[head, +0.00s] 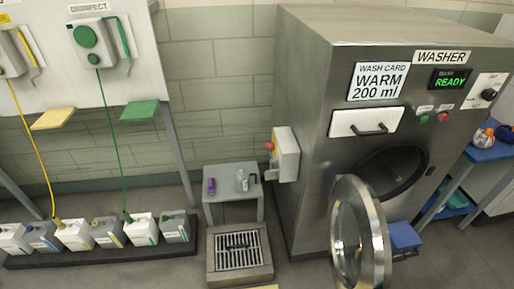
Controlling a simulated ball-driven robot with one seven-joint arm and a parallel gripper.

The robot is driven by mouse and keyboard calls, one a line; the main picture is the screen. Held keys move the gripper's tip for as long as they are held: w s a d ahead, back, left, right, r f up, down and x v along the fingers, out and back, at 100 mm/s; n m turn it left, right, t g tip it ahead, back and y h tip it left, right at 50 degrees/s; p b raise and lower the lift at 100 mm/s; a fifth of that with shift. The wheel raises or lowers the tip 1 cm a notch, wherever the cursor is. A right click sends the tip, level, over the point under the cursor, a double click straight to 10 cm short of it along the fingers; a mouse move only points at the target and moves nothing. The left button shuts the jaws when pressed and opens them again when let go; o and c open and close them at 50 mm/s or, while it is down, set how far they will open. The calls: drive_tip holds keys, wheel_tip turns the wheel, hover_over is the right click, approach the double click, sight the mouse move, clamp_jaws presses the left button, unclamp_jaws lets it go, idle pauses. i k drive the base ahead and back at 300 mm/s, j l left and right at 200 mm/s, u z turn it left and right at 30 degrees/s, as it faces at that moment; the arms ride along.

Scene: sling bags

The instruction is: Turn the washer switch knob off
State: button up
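The washer (312,130) is a large grey steel machine on the right, with a "WASHER" label on its upper front. The switch knob (489,94) is a small black knob on a white plate (478,104) at the upper right of that front. The knob's exact pointing direction is too small to tell. The round washer door (360,235) hangs open toward me, and the drum opening (395,172) is dark. My gripper is not in view.
A dispenser panel (135,60) stands at the left, above several jugs (110,232) on a dark tray. A small grey table (231,171) and a floor drain box (238,266) stand left of the washer. A blue shelf (488,153) is at the right.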

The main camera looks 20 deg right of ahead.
sight(270, 147)
drive_tip(key=i+j+z, duration=0.2)
drive_tip(key=i+j, duration=0.2)
drive_tip(key=i+j+z, duration=0.2)
drive_tip(key=i, duration=0.3)
drive_tip(key=i+l, duration=0.05)
drive_tip(key=l, duration=0.05)
